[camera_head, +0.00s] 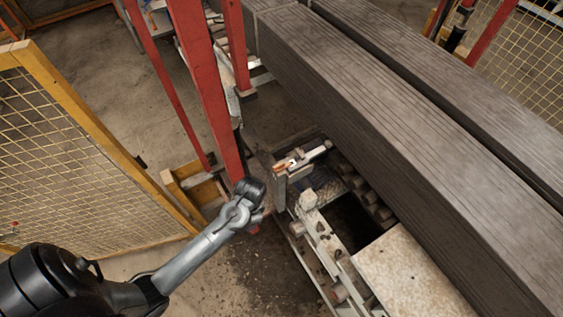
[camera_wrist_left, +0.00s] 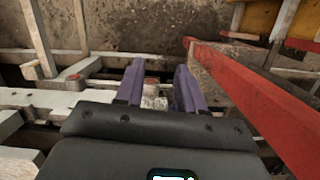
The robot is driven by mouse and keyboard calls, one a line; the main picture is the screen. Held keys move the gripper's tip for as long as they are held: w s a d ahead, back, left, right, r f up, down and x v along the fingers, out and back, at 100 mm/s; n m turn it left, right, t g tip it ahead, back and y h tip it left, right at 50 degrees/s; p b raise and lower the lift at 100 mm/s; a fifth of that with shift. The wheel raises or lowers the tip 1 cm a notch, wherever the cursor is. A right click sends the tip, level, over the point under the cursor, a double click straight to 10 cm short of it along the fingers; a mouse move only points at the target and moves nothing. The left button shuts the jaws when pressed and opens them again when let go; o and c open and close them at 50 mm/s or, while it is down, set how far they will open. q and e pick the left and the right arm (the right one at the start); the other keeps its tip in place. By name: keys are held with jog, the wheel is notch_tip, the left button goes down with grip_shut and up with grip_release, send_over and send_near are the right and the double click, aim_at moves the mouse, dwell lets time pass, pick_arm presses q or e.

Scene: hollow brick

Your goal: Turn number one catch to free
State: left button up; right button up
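My left arm reaches in from the left in the head view, and its gripper (camera_head: 257,207) is beside the foot of a red post, close to the machine frame. In the left wrist view the two purple fingers (camera_wrist_left: 160,84) are apart. A small metal fitting with an orange end (camera_head: 285,166) sits on the frame just beyond the gripper in the head view. No number is readable, so I cannot tell which part is catch number one. My right gripper is out of view.
A red post (camera_head: 205,85) stands close to the gripper, and a red beam (camera_wrist_left: 265,105) runs along its right in the wrist view. Long grey brick stacks (camera_head: 400,120) fill the right. A yellow mesh fence (camera_head: 75,150) stands left. A dark opening (camera_head: 350,222) lies in the frame.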

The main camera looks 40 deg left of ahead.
pick_arm(q)
jog(key=w+a+r+t, duration=0.1)
jog(key=w+r, duration=0.2)
jog(key=w, duration=0.3)
jog(key=w+a+r, duration=0.2)
jog(key=w+r, duration=0.2)
jog(key=w, duration=0.3)
jog(key=n+t+p, duration=0.1)
send_near(279, 164)
jog(key=shift+h, duration=0.4)
jog(key=f, duration=0.3)
jog(key=f+p, duration=0.1)
jog(key=f, duration=0.5)
jog(key=shift+s+a+p, duration=0.1)
jog(key=shift+a+p, duration=0.25)
jog(key=shift+c, duration=0.4)
grip_shut()
